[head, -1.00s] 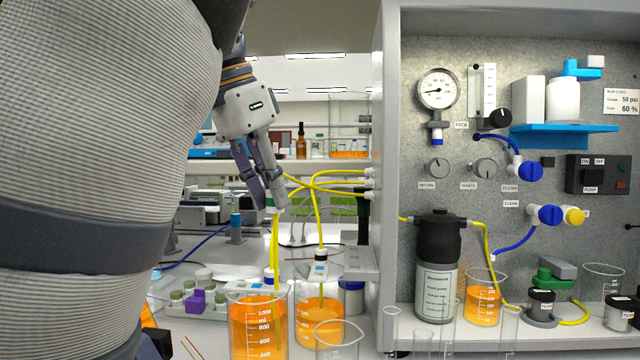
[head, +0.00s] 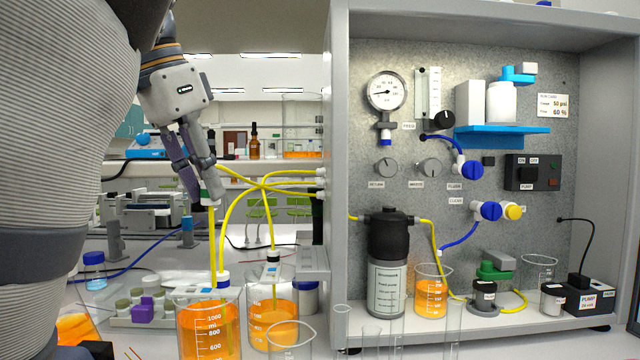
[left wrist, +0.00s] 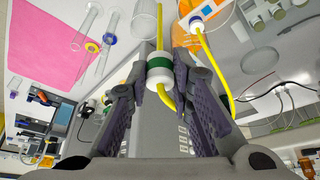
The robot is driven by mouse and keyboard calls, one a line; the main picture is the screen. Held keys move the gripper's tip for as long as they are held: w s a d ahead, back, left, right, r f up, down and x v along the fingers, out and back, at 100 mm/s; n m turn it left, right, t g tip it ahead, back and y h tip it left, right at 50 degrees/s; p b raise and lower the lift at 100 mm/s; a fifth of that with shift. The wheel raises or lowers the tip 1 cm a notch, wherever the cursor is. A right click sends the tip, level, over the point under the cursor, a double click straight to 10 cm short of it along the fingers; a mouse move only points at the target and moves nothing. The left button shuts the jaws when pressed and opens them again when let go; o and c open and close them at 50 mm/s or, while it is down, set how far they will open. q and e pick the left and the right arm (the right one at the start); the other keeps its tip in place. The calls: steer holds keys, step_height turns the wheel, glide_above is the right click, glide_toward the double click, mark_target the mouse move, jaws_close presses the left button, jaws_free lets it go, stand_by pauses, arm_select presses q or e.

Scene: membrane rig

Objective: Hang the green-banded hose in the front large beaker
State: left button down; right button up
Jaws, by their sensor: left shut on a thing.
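My left gripper (head: 200,190) is shut on the green-banded white collar (head: 206,197) of a yellow hose, above the front large beaker. In the left wrist view the collar (left wrist: 160,68) sits between the fingers (left wrist: 162,95). The hose's lower yellow tube (head: 212,245) hangs straight down toward the beaker; whether its tip is inside the rim cannot be told. The front large beaker (head: 207,330) holds orange liquid and has white marks. A blue-banded collar (head: 222,282) of another hose is at its back rim. My right gripper is not in view.
A second orange-filled beaker (head: 272,318) stands just behind right, with a hose collar (head: 271,268) in it. Empty glassware (head: 292,340) stands at the front. The rig panel (head: 440,80) rises at right. A vial rack (head: 150,312) is at left.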

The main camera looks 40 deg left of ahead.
arm_select(q)
steer(key=w+a+r+n+g+y, duration=0.1)
steer(key=w+a+r+n+y, duration=0.15)
steer(key=a+n, duration=0.7)
steer(key=shift+m+y, duration=0.25)
steer(key=shift+y, duration=0.2)
steer(key=shift+s+a+f, duration=0.1)
steer(key=shift+f, duration=1.3)
steer(key=shift+s+a+f, duration=0.1)
steer(key=shift+f, duration=1.3)
